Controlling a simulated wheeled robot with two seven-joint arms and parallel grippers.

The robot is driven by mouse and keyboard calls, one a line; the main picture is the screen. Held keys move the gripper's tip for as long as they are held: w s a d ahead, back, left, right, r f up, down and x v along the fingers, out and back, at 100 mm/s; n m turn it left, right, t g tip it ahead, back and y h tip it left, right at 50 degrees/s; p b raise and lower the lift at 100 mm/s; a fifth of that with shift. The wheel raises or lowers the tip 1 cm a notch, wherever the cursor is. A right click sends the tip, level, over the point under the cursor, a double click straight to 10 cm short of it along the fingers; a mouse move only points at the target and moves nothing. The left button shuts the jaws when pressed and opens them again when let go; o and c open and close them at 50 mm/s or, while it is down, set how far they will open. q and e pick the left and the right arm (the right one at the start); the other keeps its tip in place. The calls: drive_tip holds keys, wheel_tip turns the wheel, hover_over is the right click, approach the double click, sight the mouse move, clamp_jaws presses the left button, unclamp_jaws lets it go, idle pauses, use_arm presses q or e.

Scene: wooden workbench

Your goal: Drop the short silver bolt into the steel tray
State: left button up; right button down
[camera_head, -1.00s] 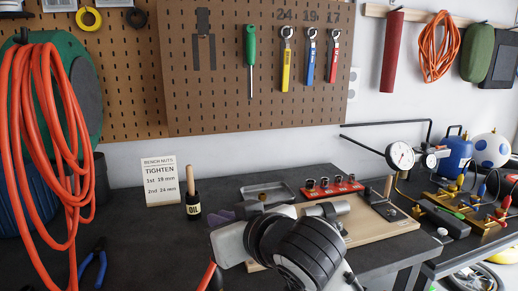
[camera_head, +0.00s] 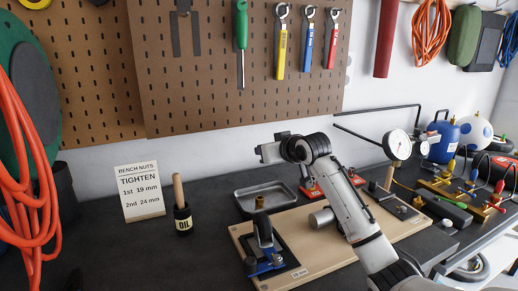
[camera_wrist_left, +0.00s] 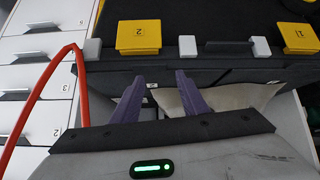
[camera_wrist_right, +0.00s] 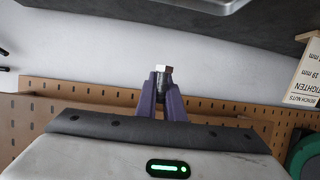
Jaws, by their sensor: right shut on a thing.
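The short silver bolt (camera_wrist_right: 164,72) shows in the right wrist view, its hex head sticking out past the purple fingertips. My right gripper (camera_wrist_right: 163,88) is shut on it; the fingers hide most of the shank. In the head view my right arm reaches over the bench, its gripper (camera_head: 268,152) raised above and behind the steel tray; the bolt cannot be made out there. The steel tray (camera_head: 241,194) lies on the bench behind the wooden board. Part of a metal rim, probably the tray (camera_wrist_right: 200,8), shows in the right wrist view. My left gripper (camera_wrist_left: 160,88) is open and empty.
A wooden board (camera_head: 296,226) holds a black and blue fixture (camera_head: 264,262). A red holder (camera_head: 312,192) stands right of the tray, partly behind my arm. Drawers and yellow-latched cases face my left gripper.

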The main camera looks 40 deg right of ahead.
drive_tip(key=shift+f, duration=2.95)
drive_tip(key=c, duration=1.8)
unclamp_jaws()
drive_tip(key=b+v, duration=0.1)
drive_tip(key=v, duration=0.9)
drive_tip(key=shift+s+r, duration=0.1)
drive_tip(key=shift+s, duration=0.05)
